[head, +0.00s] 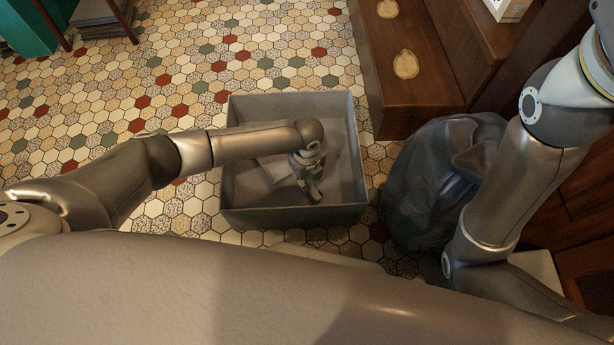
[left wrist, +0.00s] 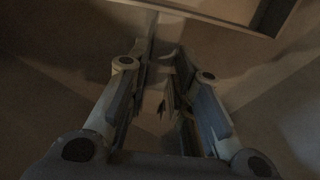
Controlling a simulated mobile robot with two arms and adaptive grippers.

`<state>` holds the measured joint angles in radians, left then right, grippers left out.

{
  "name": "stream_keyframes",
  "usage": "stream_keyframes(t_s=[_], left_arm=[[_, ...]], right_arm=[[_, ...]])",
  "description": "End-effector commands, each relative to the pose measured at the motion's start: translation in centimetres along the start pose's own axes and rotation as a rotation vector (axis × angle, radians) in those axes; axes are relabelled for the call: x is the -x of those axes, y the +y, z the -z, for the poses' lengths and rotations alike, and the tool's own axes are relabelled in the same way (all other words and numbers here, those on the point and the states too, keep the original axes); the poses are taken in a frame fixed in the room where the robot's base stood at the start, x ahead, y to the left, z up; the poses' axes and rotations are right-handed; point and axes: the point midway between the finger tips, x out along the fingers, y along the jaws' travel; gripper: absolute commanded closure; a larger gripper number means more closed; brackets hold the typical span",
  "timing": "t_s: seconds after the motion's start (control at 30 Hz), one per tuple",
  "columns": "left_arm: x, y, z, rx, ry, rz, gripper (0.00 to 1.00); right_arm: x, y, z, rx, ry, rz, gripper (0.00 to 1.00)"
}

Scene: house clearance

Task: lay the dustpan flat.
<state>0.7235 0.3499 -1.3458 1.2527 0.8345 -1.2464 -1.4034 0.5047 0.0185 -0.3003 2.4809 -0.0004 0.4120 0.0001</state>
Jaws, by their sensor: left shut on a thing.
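A large grey open box (head: 232,200) stands on the tiled floor in the head view. My left arm reaches over its left wall, and my left gripper (head: 314,188) points down inside it. A grey flat-edged piece, which looks like the dustpan (head: 270,170), shows in the box beside and partly under my left forearm. In the left wrist view my left gripper (left wrist: 165,105) is shut on a narrow pale piece, probably the dustpan's handle. The picture is dark, so its exact tilt cannot be told. My right arm shows at the right, but its gripper is out of view.
A dark, shiny bag (head: 425,190) stands close to the box's right side. A brown wooden step (head: 400,95) with pale round pieces (head: 406,64) is behind it. Stacked flat things (head: 98,18) lie at the top left. The tiled floor left of and behind the box is clear.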

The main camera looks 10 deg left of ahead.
Motion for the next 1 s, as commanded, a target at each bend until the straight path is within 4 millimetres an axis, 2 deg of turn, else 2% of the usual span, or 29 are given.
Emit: stream_keyframes(t_s=[0.33,0.67,0.7,0.87,1.0], left_arm=[[-0.04,-0.02,0.0,0.0,0.0,0.0,1.0],[-0.94,0.0,0.02,0.0,0.0,-0.001,1.0],[-0.86,-0.02,0.0,-0.001,-0.001,0.0,0.75],[-0.84,-0.01,0.0,-0.001,0.0,0.0,0.54],[-0.84,0.0,-0.01,0.0,0.0,0.0,0.54]], right_arm=[[0.03,-0.01,0.02,0.0,0.0,0.0,0.57],[0.13,-0.09,0.04,0.0,-0.001,0.002,0.57],[-0.02,-0.09,0.08,0.001,0.002,0.003,0.57],[-0.13,-0.08,0.19,0.001,0.006,0.003,0.57],[-0.14,-0.07,0.22,0.001,0.007,0.002,0.57]])
